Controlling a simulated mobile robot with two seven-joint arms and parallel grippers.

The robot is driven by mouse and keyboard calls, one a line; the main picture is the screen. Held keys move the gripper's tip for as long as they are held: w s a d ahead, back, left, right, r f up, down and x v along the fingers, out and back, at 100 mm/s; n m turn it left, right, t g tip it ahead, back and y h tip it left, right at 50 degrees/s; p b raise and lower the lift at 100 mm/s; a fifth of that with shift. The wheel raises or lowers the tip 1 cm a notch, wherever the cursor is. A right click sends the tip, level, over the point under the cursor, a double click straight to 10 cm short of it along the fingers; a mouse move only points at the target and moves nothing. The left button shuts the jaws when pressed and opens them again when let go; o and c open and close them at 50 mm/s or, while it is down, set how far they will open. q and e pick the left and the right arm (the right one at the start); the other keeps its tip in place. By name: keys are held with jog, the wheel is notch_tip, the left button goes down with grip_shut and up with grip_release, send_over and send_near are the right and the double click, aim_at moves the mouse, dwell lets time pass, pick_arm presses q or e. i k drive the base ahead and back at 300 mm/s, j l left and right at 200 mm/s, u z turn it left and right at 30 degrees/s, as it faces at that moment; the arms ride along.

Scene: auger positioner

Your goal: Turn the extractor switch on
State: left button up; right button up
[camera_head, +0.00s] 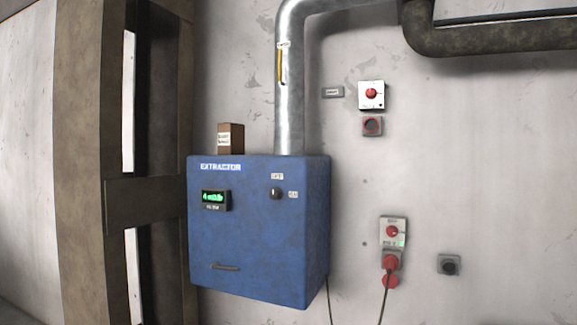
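The blue extractor box (255,250) is fixed to the wall in the middle of the head view, with white "EXTRACTOR" lettering at its top left. Its switch is a small dark round knob (276,193) on the front face, upper right. One small label sits above the knob and one to its right; their text is too small to read surely. A display (216,200) with lit green characters is left of the knob. Neither of my grippers shows in this view.
A metal duct (290,100) rises from the box. A small brown box (231,139) stands on top. Red-button panels (371,95) (392,232) are on the wall to the right, the lower one with a red plug and cable. A dark beam frame (150,205) stands at left.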

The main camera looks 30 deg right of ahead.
aim_at(276, 193)
jog(key=z, duration=1.2)
